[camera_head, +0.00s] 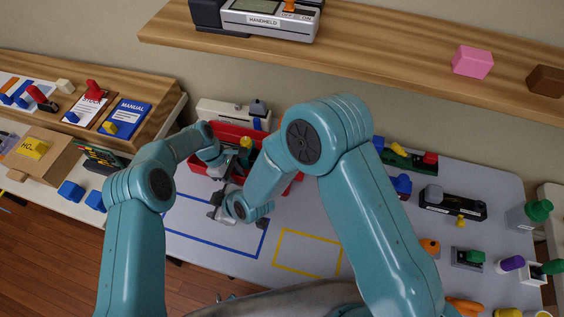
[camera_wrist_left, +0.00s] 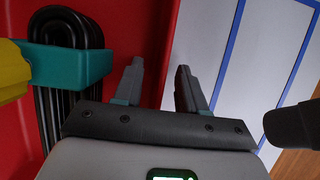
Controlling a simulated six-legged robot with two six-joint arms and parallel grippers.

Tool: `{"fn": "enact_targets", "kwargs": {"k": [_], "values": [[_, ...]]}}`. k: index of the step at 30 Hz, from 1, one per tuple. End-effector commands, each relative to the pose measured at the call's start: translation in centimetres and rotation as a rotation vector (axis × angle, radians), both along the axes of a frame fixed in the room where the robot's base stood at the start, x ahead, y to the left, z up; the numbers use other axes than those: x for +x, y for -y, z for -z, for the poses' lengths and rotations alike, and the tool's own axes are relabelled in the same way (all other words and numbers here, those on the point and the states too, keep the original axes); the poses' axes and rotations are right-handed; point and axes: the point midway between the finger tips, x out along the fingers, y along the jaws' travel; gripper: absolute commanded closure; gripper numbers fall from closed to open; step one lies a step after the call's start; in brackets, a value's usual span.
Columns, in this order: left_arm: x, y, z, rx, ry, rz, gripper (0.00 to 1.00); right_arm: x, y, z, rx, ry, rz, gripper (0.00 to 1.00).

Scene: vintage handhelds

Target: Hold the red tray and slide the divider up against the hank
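The red tray (camera_head: 286,184) lies on the table, partly hidden behind my arms; its red floor and side (camera_wrist_left: 150,25) fill the left of the left wrist view. A black looped hank (camera_wrist_left: 62,35) lies in the tray.
Blue (camera_head: 212,245) and yellow (camera_head: 308,274) outlines mark mostly bare table in front. A white device (camera_head: 222,114) stands behind the tray. Several small handhelds and a black device (camera_head: 452,203) lie at right. A wooden shelf (camera_head: 375,52) overhangs the back.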

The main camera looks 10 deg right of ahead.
Motion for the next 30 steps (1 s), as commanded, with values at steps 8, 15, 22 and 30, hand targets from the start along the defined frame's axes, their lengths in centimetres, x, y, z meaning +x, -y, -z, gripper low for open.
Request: {"fn": "enact_targets", "kwargs": {"k": [8,15,22,30], "values": [[0.6,-0.9,-2.4,0.0,0.004,-0.002,0.59,0.0,0.0,0.0,0.0,0.0,0.0,0.47],[1.6,-2.7,-7.5,0.0,0.004,-0.002,0.59,0.0,0.0,0.0,0.0,0.0,0.0,0.47],[2.2,-3.8,-10.6,0.0,0.001,0.0,0.59,0.0,0.0,0.0,0.0,0.0,0.0,0.47],[2.2,-4.0,-11.1,0.0,0.0,0.0,0.59,0.0,0.0,0.0,0.0,0.0,0.0,0.47]]}}
